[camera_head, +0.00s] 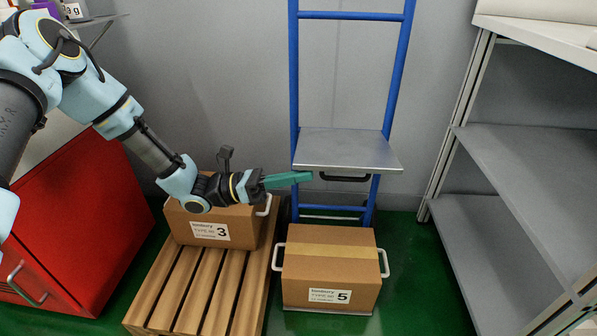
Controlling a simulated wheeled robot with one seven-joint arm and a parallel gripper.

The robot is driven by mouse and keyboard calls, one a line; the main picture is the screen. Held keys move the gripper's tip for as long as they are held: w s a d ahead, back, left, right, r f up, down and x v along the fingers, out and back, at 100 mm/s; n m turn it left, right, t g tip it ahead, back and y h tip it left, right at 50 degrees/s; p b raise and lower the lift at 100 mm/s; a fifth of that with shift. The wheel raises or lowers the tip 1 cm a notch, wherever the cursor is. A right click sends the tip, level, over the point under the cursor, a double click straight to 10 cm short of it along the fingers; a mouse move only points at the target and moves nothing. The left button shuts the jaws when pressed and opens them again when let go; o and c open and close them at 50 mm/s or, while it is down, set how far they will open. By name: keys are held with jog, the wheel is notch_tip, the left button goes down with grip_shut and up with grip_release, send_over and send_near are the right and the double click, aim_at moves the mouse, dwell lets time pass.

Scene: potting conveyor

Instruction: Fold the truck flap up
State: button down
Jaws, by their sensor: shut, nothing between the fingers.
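The hand truck (391,70) has a blue tube frame and stands upright against the grey wall. Its metal flap (345,148) sticks out level from the frame, with a dark handle (345,178) under its front edge. My gripper (309,176) comes from the left, with its green fingers shut and empty. The fingertips are near the flap's left front corner, just below its level; I cannot tell if they touch it. A cardboard box marked 5 (328,265) with white side handles stands below the flap, at the truck's foot, hiding part of the lower frame.
A box marked 3 (213,226) sits on a wooden slatted pallet (197,280) below my arm. A red cabinet (85,225) is at the left. Grey shelving (530,170) stands at the right. Green floor (415,275) is free between box 5 and the shelving.

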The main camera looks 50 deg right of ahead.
jog(key=r+n+p, duration=0.1)
jog(key=r+p, duration=0.1)
jog(key=p, duration=0.1)
jog(key=d+r+n+t+p, duration=0.1)
jog(key=r+n+p, duration=0.1)
jog(key=r+p, duration=0.1)
jog(key=w+r+n+h+p, duration=0.1)
jog(key=r+p, duration=0.1)
jog(key=r, duration=0.1)
jog(key=shift+d+r+n+t+p, duration=0.2)
jog(key=shift+n+t+p, duration=0.1)
jog(key=shift+p, duration=0.1)
jog(key=w+d+r+n+t+p, duration=0.3)
jog(key=w+d+r+n+p, duration=0.8)
jog(key=d, duration=0.4)
jog(key=shift+w+d+r+n+p, duration=0.3)
jog(key=shift+r+n+p, duration=0.3)
jog(key=shift+r+p, duration=0.55)
jog(key=shift+f, duration=0.1)
jog(key=w+a, duration=0.3)
jog(key=a, duration=0.8)
jog(key=shift+w, duration=0.4)
